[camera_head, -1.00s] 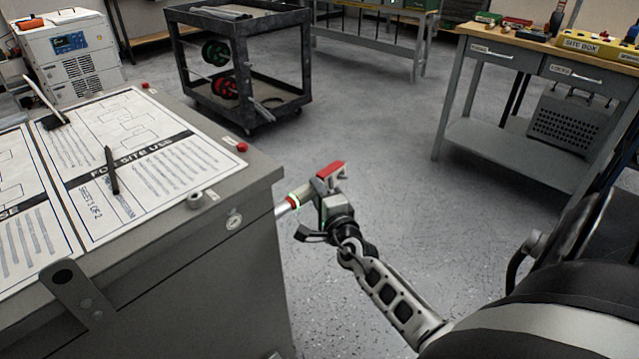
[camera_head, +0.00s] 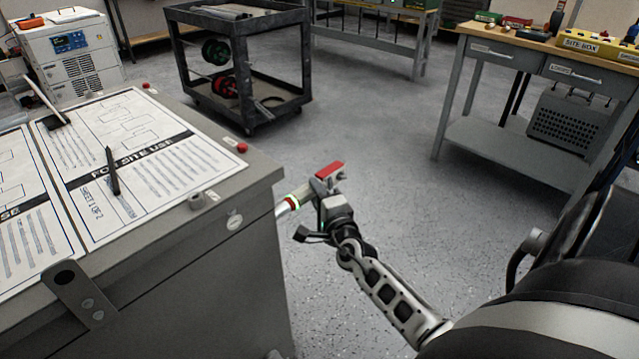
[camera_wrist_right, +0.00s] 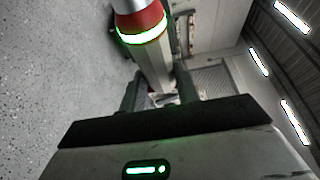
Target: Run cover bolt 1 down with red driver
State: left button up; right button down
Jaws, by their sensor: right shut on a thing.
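My right gripper (camera_head: 313,194) is to the right of the grey cabinet's near corner, over open floor. It is shut on the red driver (camera_head: 291,203), which has a pale body, a red band and a lit green ring. The driver's pale end points left to the cabinet's side; whether it touches is hidden. In the right wrist view the driver (camera_wrist_right: 140,25) runs between the fingers. A red block (camera_head: 330,170) shows above the gripper. Cover bolt 1 cannot be made out. My left gripper is not in view.
The grey cabinet (camera_head: 190,280) carries printed sheets (camera_head: 150,150), a black pen (camera_head: 112,172), red knobs (camera_head: 242,148) and a small grey cylinder (camera_head: 195,201). A black cart (camera_head: 250,115) with spools stands behind. A workbench (camera_head: 500,145) stands at the right. The floor between is clear.

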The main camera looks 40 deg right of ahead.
aim_at(330, 184)
jog(key=shift+a+r, duration=0.1)
jog(key=shift+r, duration=0.05)
dwell(0.6)
jog(key=shift+w+d+b, duration=0.2)
jog(key=shift+d+b, duration=0.45)
jog(key=shift+d, duration=1.65)
